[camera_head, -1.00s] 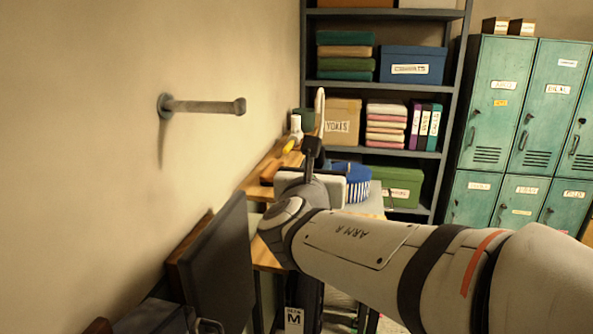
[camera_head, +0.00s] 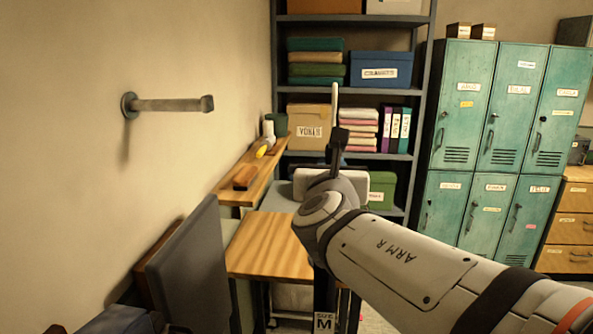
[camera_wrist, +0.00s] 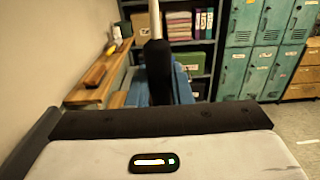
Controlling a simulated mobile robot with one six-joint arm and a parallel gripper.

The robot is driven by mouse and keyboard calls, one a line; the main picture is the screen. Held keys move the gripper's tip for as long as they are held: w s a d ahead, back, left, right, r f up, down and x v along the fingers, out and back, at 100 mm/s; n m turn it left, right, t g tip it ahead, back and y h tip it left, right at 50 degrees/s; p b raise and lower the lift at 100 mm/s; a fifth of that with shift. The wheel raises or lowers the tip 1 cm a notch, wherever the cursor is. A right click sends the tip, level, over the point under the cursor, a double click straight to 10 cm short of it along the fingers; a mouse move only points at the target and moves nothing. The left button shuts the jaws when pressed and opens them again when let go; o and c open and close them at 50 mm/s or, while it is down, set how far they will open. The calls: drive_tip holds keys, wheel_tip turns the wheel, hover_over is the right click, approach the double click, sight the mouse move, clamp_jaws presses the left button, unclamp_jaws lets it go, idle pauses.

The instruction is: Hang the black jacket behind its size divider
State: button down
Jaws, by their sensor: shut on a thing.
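My gripper (camera_head: 338,140) points away from me, its black fingers shut on a thin pale upright piece (camera_head: 335,103). This looks like a hanger hook seen edge-on. In the wrist view the black fingers (camera_wrist: 157,72) and the pale piece (camera_wrist: 154,18) line up, upright. I cannot make out a black jacket for certain; whatever hangs below the fingers is hidden by the wrist and arm. A white card marked M (camera_head: 324,322), seemingly a size label, shows at the bottom of the head view, below the arm, beside dark upright parts.
A metal peg (camera_head: 170,104) juts from the left wall. A dark panel (camera_head: 190,268) stands below it. A wooden bench (camera_head: 268,252) and a wall shelf (camera_head: 252,180) lie ahead. Shelving with boxes (camera_head: 380,70) and green lockers (camera_head: 505,110) stand behind. Floor shows at the right.

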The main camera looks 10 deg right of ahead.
drive_tip(key=shift+s+d+b, duration=0.3)
drive_tip(key=shift+d+b, duration=0.15)
drive_tip(key=shift+d, duration=0.35)
drive_tip(key=shift+s+d+b, duration=0.3)
drive_tip(key=shift+d+b, duration=0.1)
drive_tip(key=shift+d, duration=0.5)
